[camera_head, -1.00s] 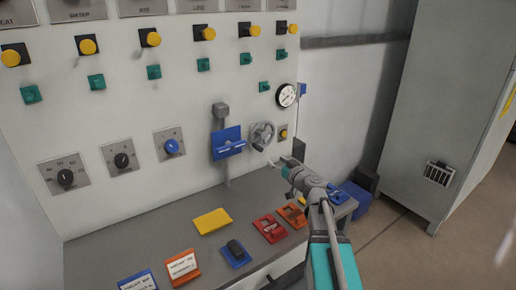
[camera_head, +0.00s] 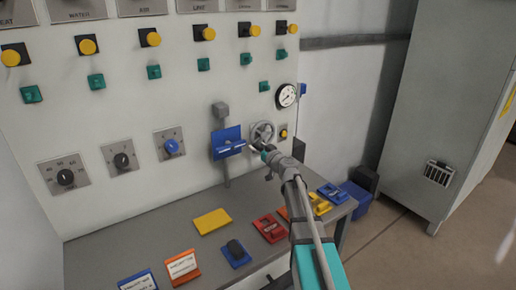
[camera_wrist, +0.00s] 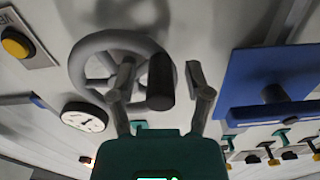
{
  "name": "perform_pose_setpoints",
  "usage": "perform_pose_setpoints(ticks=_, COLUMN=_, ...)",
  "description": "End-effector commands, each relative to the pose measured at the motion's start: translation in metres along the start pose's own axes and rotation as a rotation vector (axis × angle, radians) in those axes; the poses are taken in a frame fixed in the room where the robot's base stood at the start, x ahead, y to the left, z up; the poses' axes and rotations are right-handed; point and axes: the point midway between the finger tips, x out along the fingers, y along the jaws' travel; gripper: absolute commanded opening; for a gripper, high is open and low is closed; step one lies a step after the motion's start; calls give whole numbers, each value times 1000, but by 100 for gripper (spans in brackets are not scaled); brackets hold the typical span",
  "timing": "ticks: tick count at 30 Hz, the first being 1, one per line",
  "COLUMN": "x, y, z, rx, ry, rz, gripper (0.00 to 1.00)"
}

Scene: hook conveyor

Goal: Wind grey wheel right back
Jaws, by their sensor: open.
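The grey wheel (camera_head: 262,131) is a handwheel on the panel, right of a blue bracket. In the wrist view the wheel (camera_wrist: 82,66) fills the upper left, and its dark handle knob (camera_wrist: 160,82) sticks out towards the camera. My gripper (camera_wrist: 158,82) is open, with one finger on each side of the knob. I cannot tell whether a finger touches it. In the head view my gripper (camera_head: 258,147) is in front of the wheel's lower part and hides some of it.
The blue bracket (camera_head: 228,143) is close left of the wheel, and a round gauge (camera_head: 286,95) is above right. A yellow button (camera_head: 283,133) is to the right. The grey bench (camera_head: 150,240) below carries several coloured blocks and tags.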

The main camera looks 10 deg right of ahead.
Motion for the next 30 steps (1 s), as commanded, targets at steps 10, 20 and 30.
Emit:
perform_pose_setpoints(ticks=10, x=4, y=0, z=0, rx=0, ry=0, rz=0, gripper=64)
perform_pose_setpoints(ticks=20, x=4, y=0, z=0, rx=0, ry=0, rz=0, gripper=12)
perform_pose_setpoints(ticks=30, x=4, y=0, z=0, rx=5, ry=0, rz=0, gripper=0)
